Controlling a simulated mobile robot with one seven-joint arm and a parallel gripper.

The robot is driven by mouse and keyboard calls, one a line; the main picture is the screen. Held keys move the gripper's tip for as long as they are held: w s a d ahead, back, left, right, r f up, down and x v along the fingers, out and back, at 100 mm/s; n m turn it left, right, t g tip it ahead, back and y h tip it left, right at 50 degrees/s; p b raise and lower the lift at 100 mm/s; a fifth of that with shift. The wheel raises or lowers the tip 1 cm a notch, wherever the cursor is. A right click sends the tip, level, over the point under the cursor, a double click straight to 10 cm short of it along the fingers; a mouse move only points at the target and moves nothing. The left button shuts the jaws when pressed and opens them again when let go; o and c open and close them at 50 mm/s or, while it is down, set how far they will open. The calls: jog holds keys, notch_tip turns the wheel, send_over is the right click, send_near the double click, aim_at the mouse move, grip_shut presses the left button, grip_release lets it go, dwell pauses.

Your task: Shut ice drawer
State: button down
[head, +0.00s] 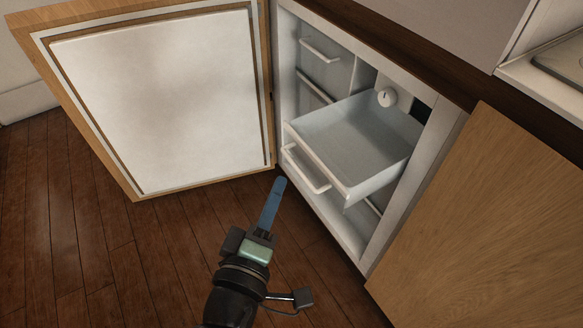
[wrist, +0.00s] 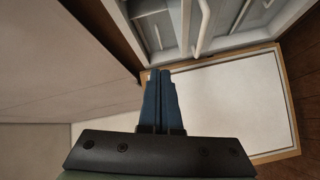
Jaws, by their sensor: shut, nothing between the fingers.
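The ice drawer (head: 375,176) is a white, empty open-topped box in the head view. It is pulled out of the cabinet and has a white bar handle (head: 306,170) on its front. My gripper (head: 279,182) has blue fingers, shut with nothing between them. In the head view its tips appear just left of and below the handle, apart from it. In the wrist view my gripper (wrist: 160,73) points up the picture towards the cabinet interior, where white bars show; I cannot tell which bar is the drawer's handle.
The wooden cabinet door (head: 160,100) with its white inner panel stands wide open on the left. A round white knob (head: 387,97) sits behind the drawer. Other handled fronts (head: 321,50) are above it. A closed wooden panel (head: 490,220) is at right. The dark wood floor (head: 90,250) is clear.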

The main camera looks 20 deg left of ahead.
jog(key=s+a+f+n+g, duration=0.1)
jog(key=s+a+f+n, duration=0.2)
jog(key=s+f, duration=0.15)
jog(key=b, duration=0.2)
send_near(293, 166)
jog(key=w+a, duration=0.1)
jog(key=w, duration=0.4)
jog(key=shift+w+d+f+y, duration=0.25)
jog(key=shift+w+f+y, duration=0.1)
jog(key=shift+w, duration=0.1)
